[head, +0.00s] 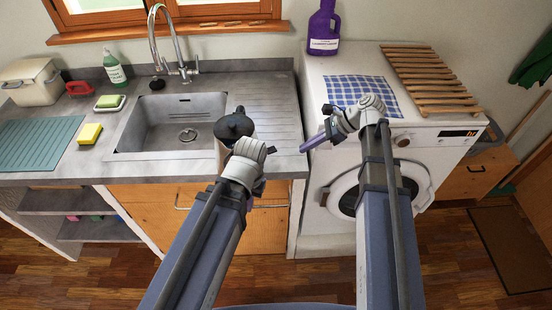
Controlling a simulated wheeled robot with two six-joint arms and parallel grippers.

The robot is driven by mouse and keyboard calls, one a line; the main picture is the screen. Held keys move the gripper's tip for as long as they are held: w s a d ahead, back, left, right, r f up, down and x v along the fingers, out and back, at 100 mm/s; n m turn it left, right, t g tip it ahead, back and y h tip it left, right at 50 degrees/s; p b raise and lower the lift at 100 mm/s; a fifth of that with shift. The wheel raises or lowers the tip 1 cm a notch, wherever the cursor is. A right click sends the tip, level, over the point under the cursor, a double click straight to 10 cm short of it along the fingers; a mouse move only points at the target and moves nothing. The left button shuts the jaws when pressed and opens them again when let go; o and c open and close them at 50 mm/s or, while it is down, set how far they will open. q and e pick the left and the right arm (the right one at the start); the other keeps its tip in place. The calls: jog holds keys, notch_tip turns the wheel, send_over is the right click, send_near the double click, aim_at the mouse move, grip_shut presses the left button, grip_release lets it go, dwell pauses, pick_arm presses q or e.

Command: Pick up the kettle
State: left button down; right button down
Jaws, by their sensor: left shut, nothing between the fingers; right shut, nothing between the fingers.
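The kettle (234,125) appears to be the dark-topped thing with a small knob on the counter, right of the sink. Most of its body is hidden behind the end of my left arm. My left gripper (248,150) is in front of the kettle; its fingertips are not clearly visible, and I cannot tell whether it touches the kettle. My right gripper (314,142) is shut and empty, pointing left near the front left corner of the washing machine top, apart from the kettle.
The sink (145,126) with its tall tap (178,50) is left of the kettle. The washing machine (330,75) holds a checked cloth (350,86), slatted rack (430,78) and purple bottle (323,30).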

jog(key=b+x, duration=0.7)
jog(key=x, duration=0.3)
jog(key=shift+f, duration=0.25)
jog(key=a, duration=0.3)
jog(key=shift+w+r, duration=0.1)
jog(key=shift+r, duration=0.2)
jog(key=shift+a, duration=0.45)
jog(key=shift+a, duration=0.1)
jog(key=shift+w+a, duration=0.1)
jog(key=shift+a, duration=1)
jog(key=shift+d, duration=0.1)
